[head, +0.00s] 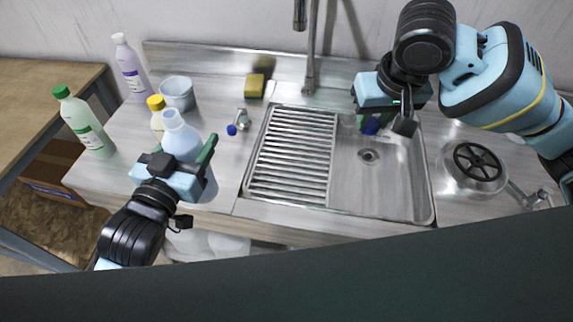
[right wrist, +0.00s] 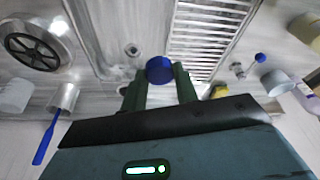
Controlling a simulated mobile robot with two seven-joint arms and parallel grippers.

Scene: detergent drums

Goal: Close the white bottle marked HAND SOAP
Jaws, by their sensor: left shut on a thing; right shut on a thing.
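A pale bluish-white bottle (head: 181,138) stands at the front left of the counter, its neck bare of any cap. I cannot read its label, which the gripper or viewing angle hides. My left gripper (head: 180,158) is shut around the bottle's body. My right gripper (head: 375,122) is above the sink, apart from the bottle, and is shut on a blue cap (head: 370,128). In the right wrist view the cap (right wrist: 160,69) sits between the green fingertips (right wrist: 160,82).
A yellow-capped bottle (head: 156,104) and grey bowl (head: 177,92) stand just behind the held bottle. A green-capped bottle (head: 86,124) and purple bottle (head: 129,68) are further left. A small blue-ended item (head: 232,129) lies left of the sink's drainer (head: 292,150). A tall faucet (head: 309,60) rises behind.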

